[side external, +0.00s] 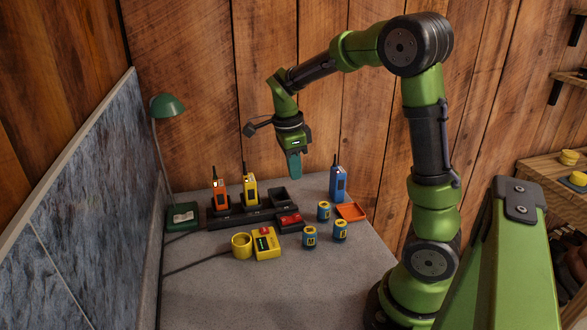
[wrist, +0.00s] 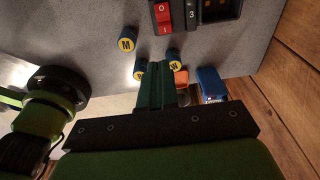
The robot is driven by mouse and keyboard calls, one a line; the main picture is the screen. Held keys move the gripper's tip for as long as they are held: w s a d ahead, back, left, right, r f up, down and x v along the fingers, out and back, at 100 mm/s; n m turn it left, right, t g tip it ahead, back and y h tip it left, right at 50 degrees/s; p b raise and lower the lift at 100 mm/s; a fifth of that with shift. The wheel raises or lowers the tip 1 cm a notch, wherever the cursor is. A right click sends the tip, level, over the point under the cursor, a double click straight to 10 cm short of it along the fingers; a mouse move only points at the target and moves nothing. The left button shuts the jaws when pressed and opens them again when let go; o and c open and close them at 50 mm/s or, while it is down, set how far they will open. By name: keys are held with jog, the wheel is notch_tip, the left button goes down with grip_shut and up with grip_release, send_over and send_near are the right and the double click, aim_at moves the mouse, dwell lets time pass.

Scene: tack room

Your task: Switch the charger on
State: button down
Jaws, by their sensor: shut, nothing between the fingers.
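The charger (side external: 240,218) is a long black base on the grey table, with an orange radio (side external: 221,190) and a yellow radio (side external: 250,188) standing in it and an empty bay at its right. A red rocker switch (side external: 289,218) sits at its right end. In the wrist view the switch (wrist: 163,16) shows marks 0 and 1, beside the bay marked 3 (wrist: 193,15). I cannot tell which side is pressed. My gripper (side external: 294,173) is shut and empty, above the table and apart from the switch. Its teal fingers (wrist: 167,66) also show in the wrist view.
A blue radio (side external: 338,182) stands behind an orange tray (side external: 351,211). Several blue batteries (side external: 310,236) with yellow labels stand in front. A yellow box (side external: 266,243) and yellow cup (side external: 242,245) are front left. A green lamp (side external: 167,106) stands at the left. The table front is clear.

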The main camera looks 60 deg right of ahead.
aim_at(301, 218)
jog(key=f, duration=0.8)
jog(key=s+d+f, duration=0.1)
jog(key=f, duration=0.3)
jog(key=shift+s+f, duration=0.1)
jog(key=shift+f, duration=0.25)
jog(key=shift+d+f, duration=0.1)
jog(key=shift+f, duration=0.2)
jog(key=shift+r, duration=0.1)
jog(key=shift+w+a+r, duration=0.3)
jog(key=shift+w+a, duration=0.15)
jog(key=shift+a, duration=0.05)
notch_tip(301, 218, up, 14)
jog(key=s+d, duration=0.1)
jog(key=shift+s+d, duration=0.1)
